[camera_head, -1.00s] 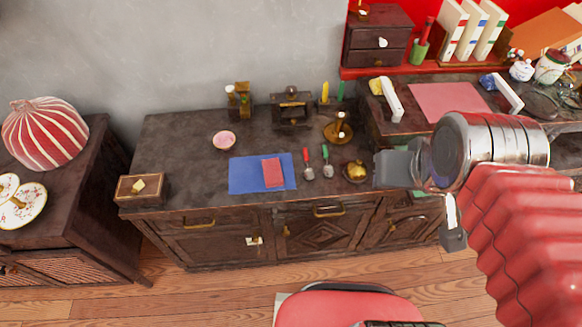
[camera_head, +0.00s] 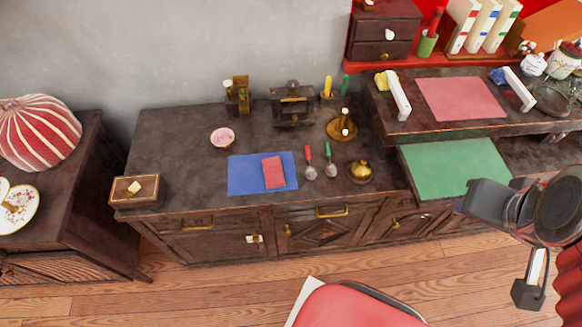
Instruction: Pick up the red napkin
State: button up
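The red napkin (camera_head: 274,172) is a small folded rectangle lying on the blue mat (camera_head: 243,176) near the front edge of the dark wooden cabinet top. My gripper (camera_head: 485,201) is at the lower right in the head view, in front of the cabinets and well to the right of the napkin, apart from it. Its grey finger part shows from the side, so I cannot see a gap between the fingers. Nothing is visibly held.
Two spoons, red-handled (camera_head: 309,165) and green-handled (camera_head: 329,163), and a gold pot (camera_head: 360,171) stand right of the napkin. A pink bowl (camera_head: 222,138) is behind left, a wooden box (camera_head: 135,190) far left. A red chair (camera_head: 352,306) is in front. A green mat (camera_head: 440,168) lies right.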

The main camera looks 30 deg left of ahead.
aim_at(274, 175)
jog(key=z, duration=0.2)
jog(key=k, duration=1.5)
jog(key=u, duration=1.8)
jog(key=i, duration=0.9)
